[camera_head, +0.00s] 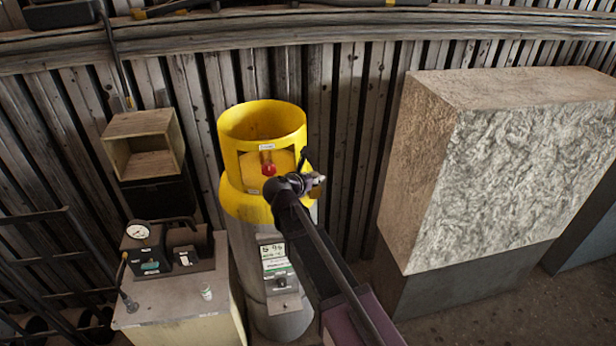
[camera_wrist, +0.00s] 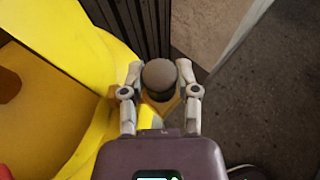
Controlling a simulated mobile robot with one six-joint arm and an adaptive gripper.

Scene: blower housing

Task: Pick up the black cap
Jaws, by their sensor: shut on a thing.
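A rounded cap (camera_wrist: 159,76), dark grey-brown in this light, sits between the two fingers of my gripper (camera_wrist: 160,82) in the wrist view. Its lower part is darker, and a small yellow part shows just below it. My gripper is shut on the cap, one finger on each side. In the head view my gripper (camera_head: 312,182) is at the right side of the yellow housing (camera_head: 240,123). The cap is too small and covered to make out clearly there. I cannot tell whether it still touches the yellow part.
A red knob (camera_head: 268,168) shows inside the yellow housing's opening. A large stone-faced block (camera_head: 530,175) stands to the right. A bench (camera_head: 180,300) with a gauge (camera_head: 138,231) and an open wooden box (camera_head: 150,165) are on the left. Floor is clear at lower right.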

